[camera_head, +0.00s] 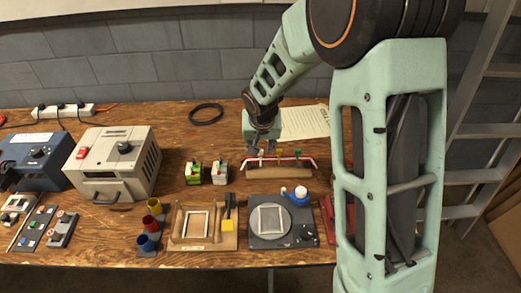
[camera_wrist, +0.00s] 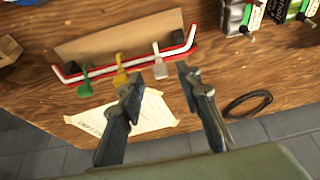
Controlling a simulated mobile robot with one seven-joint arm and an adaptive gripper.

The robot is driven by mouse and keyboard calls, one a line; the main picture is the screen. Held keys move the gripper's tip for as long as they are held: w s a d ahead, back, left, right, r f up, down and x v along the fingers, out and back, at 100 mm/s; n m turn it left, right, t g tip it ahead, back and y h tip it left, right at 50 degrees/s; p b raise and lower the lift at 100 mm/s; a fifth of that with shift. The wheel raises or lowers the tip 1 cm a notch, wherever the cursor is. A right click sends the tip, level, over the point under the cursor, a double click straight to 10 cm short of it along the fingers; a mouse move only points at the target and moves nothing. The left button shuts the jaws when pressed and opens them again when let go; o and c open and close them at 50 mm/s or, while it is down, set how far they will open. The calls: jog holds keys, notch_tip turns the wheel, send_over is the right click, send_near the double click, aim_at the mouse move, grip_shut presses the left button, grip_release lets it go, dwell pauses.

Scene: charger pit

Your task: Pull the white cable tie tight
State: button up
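The white cable tie (camera_wrist: 160,66) is looped around a red and white cable bundle (camera_wrist: 110,66) in the wrist view, and its tail points toward my gripper. A yellow tie (camera_wrist: 121,77) and a green tie (camera_wrist: 85,82) sit on the same bundle. My gripper (camera_wrist: 157,75) is open, with one finger on each side of the white tie's tail. The fingers look apart from the tail, though the depth gap is hard to judge. In the head view my gripper (camera_head: 261,148) is above the left part of the cable bundle (camera_head: 303,159).
A paper sheet (camera_head: 305,121) and a black cable coil (camera_head: 206,113) lie behind on the table. Two small boxes (camera_head: 205,173) stand left of the bundle.

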jog(key=shift+x, duration=1.05)
grip_shut()
